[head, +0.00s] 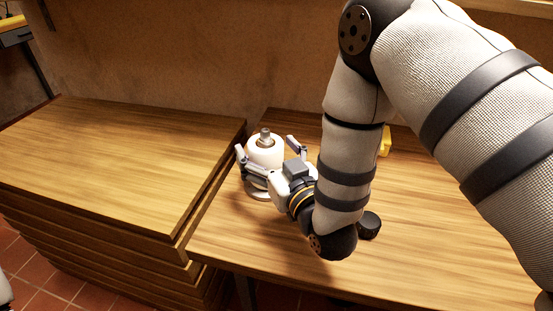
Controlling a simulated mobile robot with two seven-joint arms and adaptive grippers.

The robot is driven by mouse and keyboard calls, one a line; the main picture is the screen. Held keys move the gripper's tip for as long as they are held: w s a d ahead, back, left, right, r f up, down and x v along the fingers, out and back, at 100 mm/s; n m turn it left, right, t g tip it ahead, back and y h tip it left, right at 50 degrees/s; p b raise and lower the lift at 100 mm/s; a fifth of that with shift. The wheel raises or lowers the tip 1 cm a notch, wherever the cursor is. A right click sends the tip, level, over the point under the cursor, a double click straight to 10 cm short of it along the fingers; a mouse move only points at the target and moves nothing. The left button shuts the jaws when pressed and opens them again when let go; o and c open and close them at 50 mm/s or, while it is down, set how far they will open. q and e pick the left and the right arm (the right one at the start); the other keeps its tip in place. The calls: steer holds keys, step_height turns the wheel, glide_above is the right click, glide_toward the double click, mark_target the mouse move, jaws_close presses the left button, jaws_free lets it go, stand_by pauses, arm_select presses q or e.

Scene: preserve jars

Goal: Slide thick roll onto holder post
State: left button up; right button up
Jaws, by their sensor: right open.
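A thick white roll (262,152) sits around the holder post (265,135), whose grey tip sticks out above the roll. The holder's round base (255,193) stands on the wooden table and partly shows below the roll. My right gripper (268,155) is open, with one finger to the left of the roll and the other to its right. Its palm is on the near side of the roll; whether the fingers touch it I cannot tell. The lower part of the roll is partly hidden by the gripper.
A black round object (369,225) stands on the table (430,255) right of my right wrist. A yellow object (385,142) is partly hidden behind my right arm. Stacked wooden boards (110,165) fill the left side. The table's front right is clear.

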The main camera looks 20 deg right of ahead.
steer(key=s, duration=0.6)
steer(key=s+d, duration=0.1)
steer(key=s, duration=0.2)
steer(key=shift+s+d+f, duration=0.1)
steer(key=shift+s+f, duration=0.15)
steer(key=shift+f, duration=0.15)
steer(key=shift+s+d+r, duration=0.1)
steer(key=shift+s+r, duration=0.3)
